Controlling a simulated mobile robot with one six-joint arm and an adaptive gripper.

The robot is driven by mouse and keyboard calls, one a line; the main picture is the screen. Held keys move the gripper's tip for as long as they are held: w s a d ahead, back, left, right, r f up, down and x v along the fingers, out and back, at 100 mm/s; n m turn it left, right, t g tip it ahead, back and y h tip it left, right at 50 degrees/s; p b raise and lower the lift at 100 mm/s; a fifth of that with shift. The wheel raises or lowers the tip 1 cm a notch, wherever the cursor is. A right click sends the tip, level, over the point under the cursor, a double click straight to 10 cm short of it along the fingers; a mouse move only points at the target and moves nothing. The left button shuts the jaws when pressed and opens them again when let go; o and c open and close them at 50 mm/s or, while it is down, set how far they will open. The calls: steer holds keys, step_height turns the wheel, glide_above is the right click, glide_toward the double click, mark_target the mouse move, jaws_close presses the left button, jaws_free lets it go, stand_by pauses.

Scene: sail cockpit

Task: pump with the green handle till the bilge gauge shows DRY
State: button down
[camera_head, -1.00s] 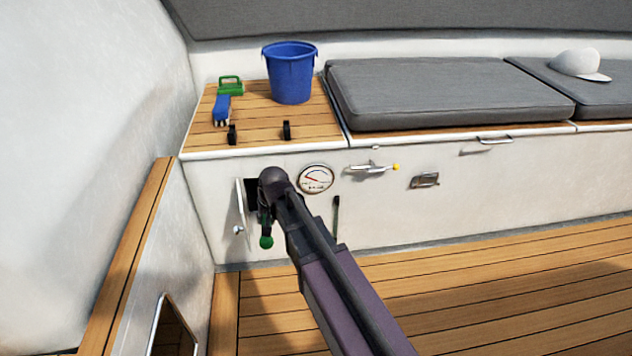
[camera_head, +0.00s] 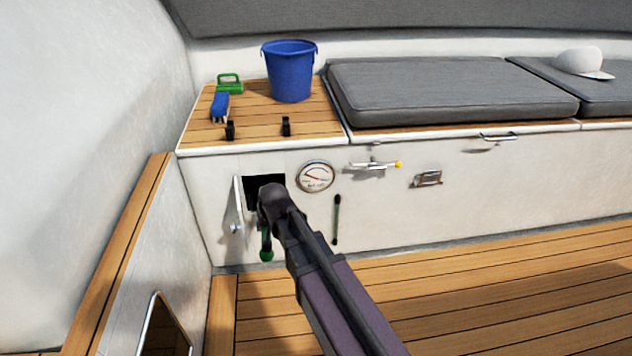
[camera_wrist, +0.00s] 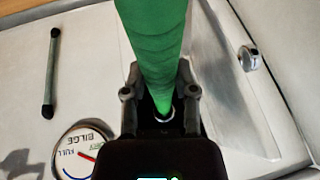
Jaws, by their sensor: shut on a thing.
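The green handle (camera_wrist: 155,50) runs up between the fingers of my gripper (camera_wrist: 160,98) in the wrist view, and the gripper is shut on it. In the head view the lower end of the green handle (camera_head: 266,252) shows below my gripper (camera_head: 268,215), in front of the dark square opening (camera_head: 264,183) in the white locker front. The rest of the handle is hidden by my arm. The round bilge gauge (camera_head: 315,177) is right of the opening. It also shows in the wrist view (camera_wrist: 84,152), upside down, with FULL and BILGE legible. Its needle points toward the left in the head view.
An open hatch door (camera_head: 238,205) stands left of the opening. A blue bucket (camera_head: 290,72) and a blue brush (camera_head: 220,105) are on the seat above.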

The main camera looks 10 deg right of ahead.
steer(key=shift+f, duration=0.45)
